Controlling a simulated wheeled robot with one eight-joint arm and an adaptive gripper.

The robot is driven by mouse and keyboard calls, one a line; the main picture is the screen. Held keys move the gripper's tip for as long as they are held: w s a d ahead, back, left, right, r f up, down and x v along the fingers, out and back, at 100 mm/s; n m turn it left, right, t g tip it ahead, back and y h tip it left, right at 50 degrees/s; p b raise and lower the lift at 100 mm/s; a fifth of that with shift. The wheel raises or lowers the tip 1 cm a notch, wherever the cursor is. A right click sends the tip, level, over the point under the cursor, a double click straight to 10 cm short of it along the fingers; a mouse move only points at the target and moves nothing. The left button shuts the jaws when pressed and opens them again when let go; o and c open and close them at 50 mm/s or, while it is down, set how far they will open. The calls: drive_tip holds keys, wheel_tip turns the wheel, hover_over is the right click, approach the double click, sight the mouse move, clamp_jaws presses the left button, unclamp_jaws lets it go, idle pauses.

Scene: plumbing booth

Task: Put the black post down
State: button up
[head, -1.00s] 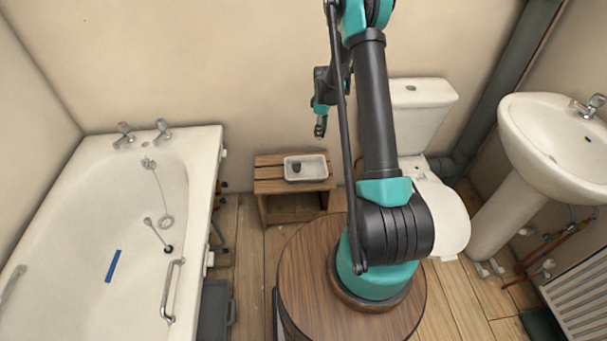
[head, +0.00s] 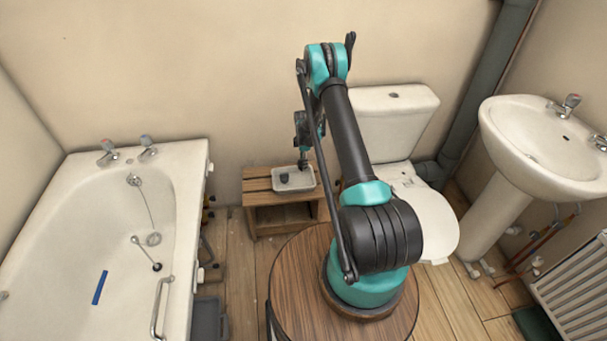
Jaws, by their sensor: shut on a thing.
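My gripper (head: 303,164) points down at the back right part of a pale tray (head: 306,186) on a low wooden stool. It is shut on the black post, which is too small and dark here to tell apart from the fingers. I cannot tell whether the post touches the tray floor. A separate small dark piece (head: 283,177) sits in the tray, left of the gripper.
The wooden stool (head: 262,198) stands against the back wall between the bathtub (head: 185,215) and the toilet (head: 385,125). A washbasin (head: 535,150) is at the right. Some bare floor shows left of my round wooden base.

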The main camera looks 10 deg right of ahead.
drive_tip(key=shift+f, duration=3.65)
drive_tip(key=shift+f, duration=0.1)
drive_tip(key=o, duration=1.1)
drive_tip(key=shift+o, duration=0.2)
